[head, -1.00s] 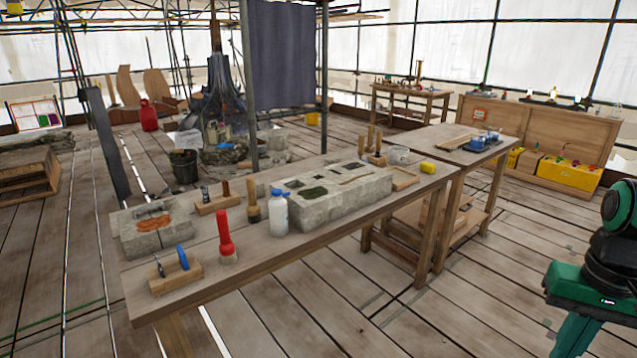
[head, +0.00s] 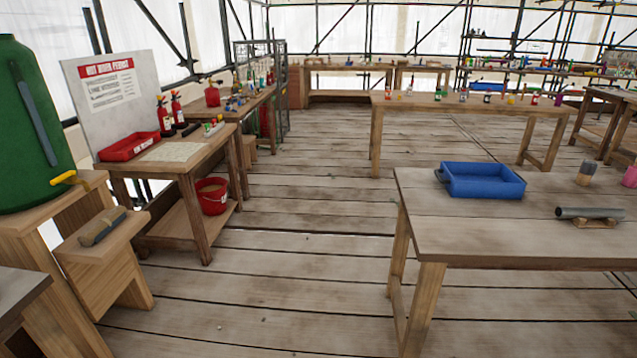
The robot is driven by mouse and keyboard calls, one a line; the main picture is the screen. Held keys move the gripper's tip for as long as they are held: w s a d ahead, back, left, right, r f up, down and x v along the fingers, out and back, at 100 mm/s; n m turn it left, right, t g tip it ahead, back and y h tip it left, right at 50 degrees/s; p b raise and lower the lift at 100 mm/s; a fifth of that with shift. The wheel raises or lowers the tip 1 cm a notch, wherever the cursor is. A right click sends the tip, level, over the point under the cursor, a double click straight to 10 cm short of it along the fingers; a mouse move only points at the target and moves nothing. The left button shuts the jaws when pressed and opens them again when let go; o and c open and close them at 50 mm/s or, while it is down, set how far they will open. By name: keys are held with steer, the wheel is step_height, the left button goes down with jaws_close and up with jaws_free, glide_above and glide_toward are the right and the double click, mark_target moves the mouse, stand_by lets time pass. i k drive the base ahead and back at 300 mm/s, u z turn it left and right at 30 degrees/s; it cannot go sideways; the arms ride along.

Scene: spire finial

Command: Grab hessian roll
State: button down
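I cannot make out a hessian roll for certain in the head view. A grey cylinder (head: 590,212) lies on a small wooden cradle on the right-hand table (head: 470,235); it looks smooth and dark rather than like hessian. A flat, pale, cloth-like sheet (head: 174,152) lies on the wooden stand at the left; it is not rolled. My gripper is out of view.
A green barrel with a yellow tap (head: 66,180) stands at the left, near a sign board (head: 112,95). A red tray (head: 128,147), a red bucket (head: 212,195) and a blue tray (head: 482,180) show. Plank floor (head: 300,230) is clear between the tables.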

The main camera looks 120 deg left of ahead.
mark_target(102, 226)
steer(key=u, duration=1.8)
steer(key=i, duration=0.1)
steer(key=u, duration=3.05)
steer(key=k, duration=0.75)
steer(key=u, duration=0.2)
steer(key=i, duration=0.65)
steer(key=z, duration=0.05)
